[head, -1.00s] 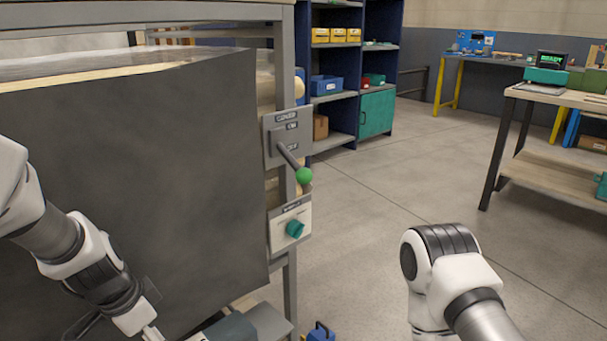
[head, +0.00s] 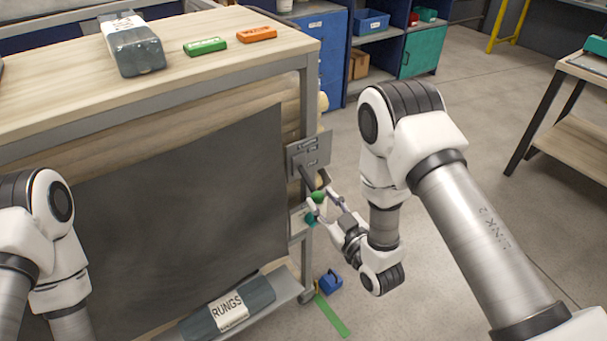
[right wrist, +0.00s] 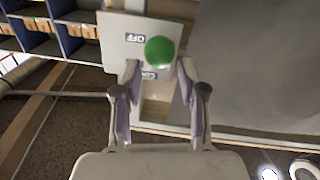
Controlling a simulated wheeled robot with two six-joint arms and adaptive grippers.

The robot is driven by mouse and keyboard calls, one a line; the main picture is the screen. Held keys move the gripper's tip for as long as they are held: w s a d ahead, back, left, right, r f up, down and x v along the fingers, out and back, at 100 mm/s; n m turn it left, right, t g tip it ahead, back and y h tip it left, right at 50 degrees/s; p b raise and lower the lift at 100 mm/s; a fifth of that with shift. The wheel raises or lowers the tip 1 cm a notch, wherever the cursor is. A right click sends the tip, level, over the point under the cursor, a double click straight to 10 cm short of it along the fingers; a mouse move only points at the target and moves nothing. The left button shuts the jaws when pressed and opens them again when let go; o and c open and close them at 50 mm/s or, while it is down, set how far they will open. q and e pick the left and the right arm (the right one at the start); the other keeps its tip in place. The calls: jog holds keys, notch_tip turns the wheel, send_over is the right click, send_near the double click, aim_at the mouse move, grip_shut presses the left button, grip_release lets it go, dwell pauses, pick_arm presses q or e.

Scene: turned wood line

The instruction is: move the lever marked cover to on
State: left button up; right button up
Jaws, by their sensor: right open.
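The cover lever has a dark rod and a green ball knob (head: 319,197). It slants down from a grey plate (head: 309,150) on the cart's right end post. In the right wrist view, the green knob (right wrist: 160,52) sits beside an OFF label, and another label is partly hidden. My right gripper (head: 323,204) is open, with its fingertips on either side of the knob in the head view. In the right wrist view its fingers (right wrist: 160,75) are spread just below the knob; whether they touch it I cannot tell. My left gripper is out of view.
A teal rotary knob (head: 310,218) sits on a panel just below the lever. The cart top (head: 70,97) carries a grey wrapped block (head: 137,52), a green piece (head: 205,46) and an orange piece (head: 257,34). A blue object (head: 330,283) lies on the floor.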

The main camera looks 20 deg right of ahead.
aim_at(316, 193)
jog(key=x, duration=0.5)
jog(key=shift+w+a, duration=0.1)
jog(key=shift+w, duration=0.25)
jog(key=shift+c, duration=0.3)
jog(key=shift+f, duration=0.1)
grip_shut()
